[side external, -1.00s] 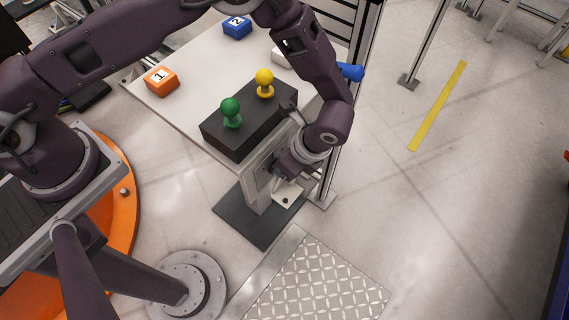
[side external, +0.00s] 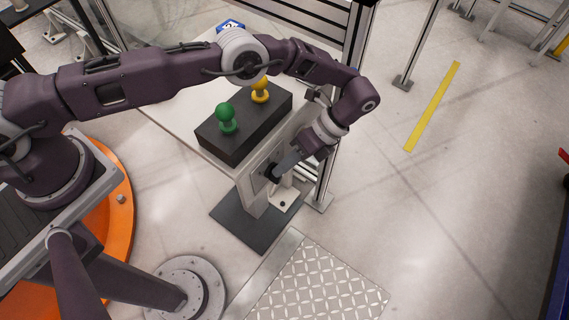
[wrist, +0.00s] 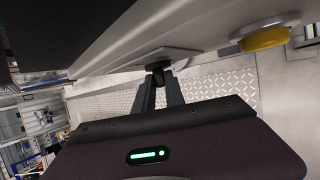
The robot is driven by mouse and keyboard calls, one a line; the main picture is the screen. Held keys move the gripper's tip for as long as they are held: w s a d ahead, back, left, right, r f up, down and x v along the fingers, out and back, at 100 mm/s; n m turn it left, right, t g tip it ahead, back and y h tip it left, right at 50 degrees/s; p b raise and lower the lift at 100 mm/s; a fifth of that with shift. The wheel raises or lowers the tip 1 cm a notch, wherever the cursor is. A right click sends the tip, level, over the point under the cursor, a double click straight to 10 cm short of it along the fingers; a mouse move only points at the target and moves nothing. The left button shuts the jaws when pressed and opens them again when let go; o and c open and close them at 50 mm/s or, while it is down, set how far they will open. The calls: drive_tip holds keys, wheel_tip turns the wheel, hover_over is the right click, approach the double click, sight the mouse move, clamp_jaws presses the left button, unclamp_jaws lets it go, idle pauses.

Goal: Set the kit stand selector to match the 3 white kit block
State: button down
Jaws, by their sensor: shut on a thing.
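The selector is a small dark knob (side external: 270,174) on a grey plate on the front face of the kit stand (side external: 262,178). In the wrist view the black knob (wrist: 157,67) sits between the tips of my gripper (wrist: 159,82). My gripper (side external: 278,170) is shut on this knob from the front right. The knob's marks and exact angle are too small or hidden to read.
In the wrist view a yellow round part (wrist: 264,38) sticks out right of the gripper.

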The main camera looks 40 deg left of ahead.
idle(0.4)
drive_tip(key=c, duration=1.4)
unclamp_jaws()
wheel_tip(320, 180, up, 10)
